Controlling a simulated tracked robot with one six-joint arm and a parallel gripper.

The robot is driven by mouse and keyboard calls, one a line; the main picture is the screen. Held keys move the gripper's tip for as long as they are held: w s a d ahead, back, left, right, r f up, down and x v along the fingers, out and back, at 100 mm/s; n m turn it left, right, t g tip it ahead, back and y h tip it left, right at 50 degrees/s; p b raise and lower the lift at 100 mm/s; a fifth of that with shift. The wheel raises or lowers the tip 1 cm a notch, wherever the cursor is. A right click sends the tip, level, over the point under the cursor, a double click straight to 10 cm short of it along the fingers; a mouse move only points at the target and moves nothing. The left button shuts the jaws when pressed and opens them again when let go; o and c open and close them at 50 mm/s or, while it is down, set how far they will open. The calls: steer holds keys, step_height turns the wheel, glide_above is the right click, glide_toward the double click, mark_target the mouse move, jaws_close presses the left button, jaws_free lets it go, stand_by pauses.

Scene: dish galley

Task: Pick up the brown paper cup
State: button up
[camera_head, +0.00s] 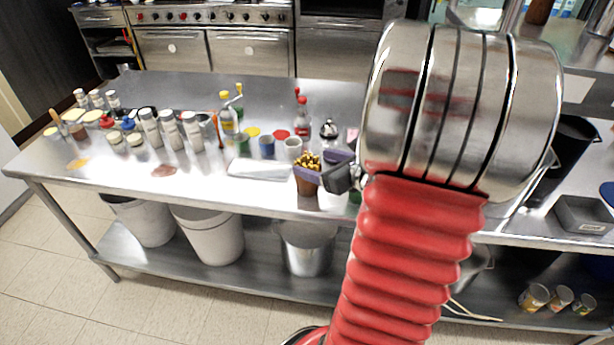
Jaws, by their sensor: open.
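A brown paper cup (307,188) stands upright near the front edge of the steel table, with a heap of small golden-yellow pieces showing at its top. My gripper (316,164) is open at the cup, reaching in from the right. One dark purple finger crosses in front of the cup and hides its upper middle. The other finger shows behind and to the right. I cannot tell whether either finger touches the cup. My red bellows arm and large metal joint hide the table to the right.
A pale tray (260,169) lies left of the cup. A blue cup (267,148), a white cup (293,149) and a red-capped bottle (303,118) stand behind. Several shakers crowd the left. White bins (210,238) stand below. A grey container (583,214) sits far right.

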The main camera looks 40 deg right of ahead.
mark_target(299, 161)
steer(key=shift+x, duration=1.35)
steer(key=shift+x, duration=2.6)
steer(key=shift+a+f, duration=0.2)
steer(key=shift+c, duration=0.3)
steer(key=shift+s+f, duration=0.1)
steer(key=c, duration=1.1)
